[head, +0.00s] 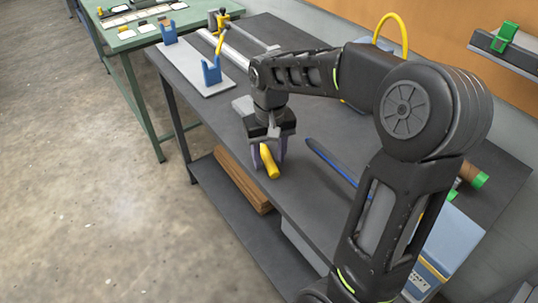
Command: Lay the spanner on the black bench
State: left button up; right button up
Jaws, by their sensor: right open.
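The black bench (225,108) runs diagonally across the view. My right gripper (271,162) points down over the bench's front part, with its fingers apart. A short yellow piece (268,163) shows at its fingertips, close to the front edge of the bench. It may be the spanner or its handle; the gripper hides its upper end. I cannot tell whether it touches the fingers or the bench top. My left gripper is not in view.
A blue rod (330,161) lies on the bench right of the gripper. A grey plate with blue holders (211,73) stands at the far left end. A green table (132,41) adjoins there. A blue-grey box (452,240) stands at right. Brown boards (240,180) lie on the lower shelf.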

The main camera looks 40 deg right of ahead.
notch_tip(320, 180, up, 8)
jog(key=shift+a+f, duration=0.1)
jog(key=shift+f, duration=0.05)
jog(key=shift+s, duration=0.1)
dwell(1.1)
